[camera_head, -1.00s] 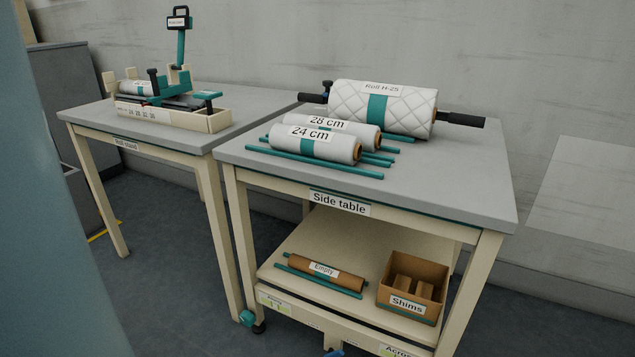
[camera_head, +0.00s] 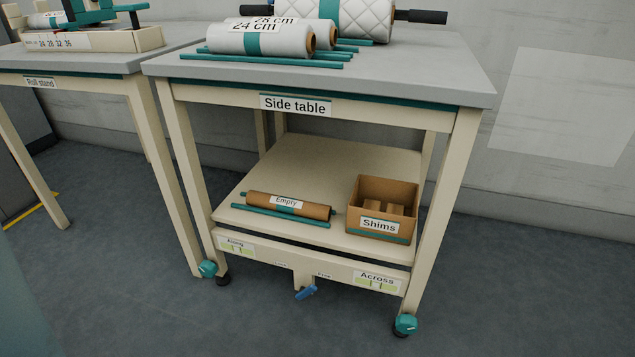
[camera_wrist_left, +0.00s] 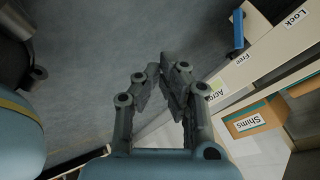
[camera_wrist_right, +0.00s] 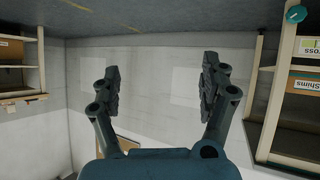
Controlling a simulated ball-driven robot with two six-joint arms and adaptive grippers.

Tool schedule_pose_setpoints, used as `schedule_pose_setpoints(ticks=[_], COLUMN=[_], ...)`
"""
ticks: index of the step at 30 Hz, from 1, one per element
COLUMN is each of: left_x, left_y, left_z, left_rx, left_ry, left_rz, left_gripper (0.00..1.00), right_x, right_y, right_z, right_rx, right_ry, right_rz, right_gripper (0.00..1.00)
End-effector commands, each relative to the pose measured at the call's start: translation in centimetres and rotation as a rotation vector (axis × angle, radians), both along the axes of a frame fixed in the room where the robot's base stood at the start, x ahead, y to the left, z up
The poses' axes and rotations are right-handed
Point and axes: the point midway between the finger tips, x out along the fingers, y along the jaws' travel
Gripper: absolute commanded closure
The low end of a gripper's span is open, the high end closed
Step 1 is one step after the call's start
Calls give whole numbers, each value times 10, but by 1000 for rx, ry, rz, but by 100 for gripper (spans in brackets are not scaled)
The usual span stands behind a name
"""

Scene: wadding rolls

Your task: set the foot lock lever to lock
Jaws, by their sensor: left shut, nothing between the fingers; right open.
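The foot lock lever (camera_head: 306,293) is a small blue bar low on the front of the side table, at the cream bracket below the lower rail. In the left wrist view the blue lever (camera_wrist_left: 238,30) is at the upper right, near the Free label (camera_wrist_left: 243,60). The Lock label (camera_wrist_left: 297,18) is farther right along the rail. My left gripper (camera_wrist_left: 175,67) is shut and empty, apart from the lever, which lies beyond and to the right of its fingertips. My right gripper (camera_wrist_right: 160,66) is open and empty. Neither gripper shows in the head view.
The side table (camera_head: 440,88) carries rolls and teal rods on top. Its lower shelf (camera_head: 335,160) holds an empty core (camera_head: 285,206) and a shims box (camera_head: 381,209). Teal-and-black casters (camera_head: 405,325) stand at its feet. The roll stand table (camera_head: 100,62) is at left. The floor in front is clear.

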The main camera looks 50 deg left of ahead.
Motion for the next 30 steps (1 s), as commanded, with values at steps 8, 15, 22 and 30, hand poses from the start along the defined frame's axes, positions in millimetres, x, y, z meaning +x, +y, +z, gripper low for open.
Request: schedule_pose_setpoints(ticks=[8, 15, 22, 30], left_x=[101, 150, 166, 168], left_y=[33, 56, 64, 64], left_z=[-83, -104, -100, -96], left_rx=[585, 1061, 1238, 1244], left_ry=[-267, -351, -360, -363], left_rz=[-411, -569, -599, -598], left_gripper=[100, 100, 100, 100], right_x=[76, 52, 32, 31], right_y=[39, 59, 64, 64], right_z=[136, 255, 299, 303], right_rx=[24, 40, 45, 45], right_ry=[-731, -1198, -1360, -1367], right_rz=[114, 183, 205, 205], right_gripper=[21, 21, 21, 21])
